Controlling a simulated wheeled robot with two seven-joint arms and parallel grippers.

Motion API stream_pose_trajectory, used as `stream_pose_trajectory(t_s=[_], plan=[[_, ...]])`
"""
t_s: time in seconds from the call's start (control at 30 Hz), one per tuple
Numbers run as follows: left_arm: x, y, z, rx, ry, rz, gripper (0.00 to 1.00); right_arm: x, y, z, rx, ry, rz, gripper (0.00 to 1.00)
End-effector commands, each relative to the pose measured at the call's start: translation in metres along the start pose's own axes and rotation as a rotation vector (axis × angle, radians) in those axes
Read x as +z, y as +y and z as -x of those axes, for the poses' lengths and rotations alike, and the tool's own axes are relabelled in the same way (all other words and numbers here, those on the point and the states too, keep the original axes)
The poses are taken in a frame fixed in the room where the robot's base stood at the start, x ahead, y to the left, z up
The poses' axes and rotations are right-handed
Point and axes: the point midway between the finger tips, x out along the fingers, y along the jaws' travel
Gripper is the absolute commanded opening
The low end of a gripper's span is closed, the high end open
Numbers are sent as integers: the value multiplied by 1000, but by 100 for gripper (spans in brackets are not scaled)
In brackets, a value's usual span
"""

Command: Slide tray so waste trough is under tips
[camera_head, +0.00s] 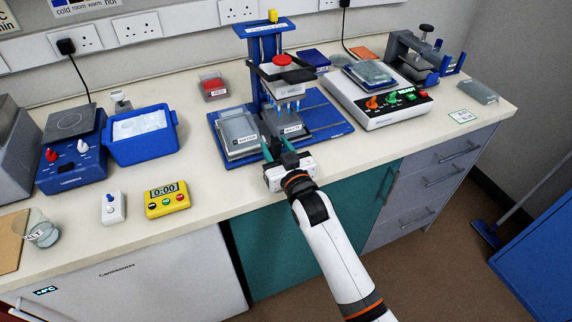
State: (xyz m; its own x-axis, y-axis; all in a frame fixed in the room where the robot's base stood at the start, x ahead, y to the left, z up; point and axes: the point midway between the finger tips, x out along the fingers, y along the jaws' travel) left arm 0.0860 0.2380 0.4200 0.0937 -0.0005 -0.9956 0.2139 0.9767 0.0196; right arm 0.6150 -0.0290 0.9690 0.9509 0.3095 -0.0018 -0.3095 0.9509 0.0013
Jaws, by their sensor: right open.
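A blue stand (267,48) with a red knob holds a row of blue pipette tips (288,106) pointing down. Below is a blue base with a grey tray carrying two troughs side by side. The left trough (237,131) is clear of the tips, to their left. The right trough (279,121) is under the tips. Both have small labels that I cannot read surely. My right gripper (278,147) is open, its teal fingers apart at the tray's front edge; contact cannot be told. My left gripper is not in view.
A blue ice tub (146,147), a yellow timer (166,199) and a blue hotplate (71,155) stand to the left. A white device with knobs (382,113) is close on the right. The bench front edge is clear beside my right arm.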

Motion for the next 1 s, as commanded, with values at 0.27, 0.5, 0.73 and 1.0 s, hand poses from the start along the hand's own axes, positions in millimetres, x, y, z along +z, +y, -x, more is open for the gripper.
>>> stream_pose_trajectory(t_s=[0.27, 0.5, 0.73, 1.0], plan=[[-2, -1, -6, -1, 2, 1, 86, -2, 1, 58, 2, 2, 1, 42], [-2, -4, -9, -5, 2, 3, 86, -2, 2, 94, 4, 2, 1, 42], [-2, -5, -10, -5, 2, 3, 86, 0, 3, 104, 4, 1, 1, 42], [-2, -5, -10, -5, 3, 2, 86, 0, 2, 103, 4, 0, 1, 42]])
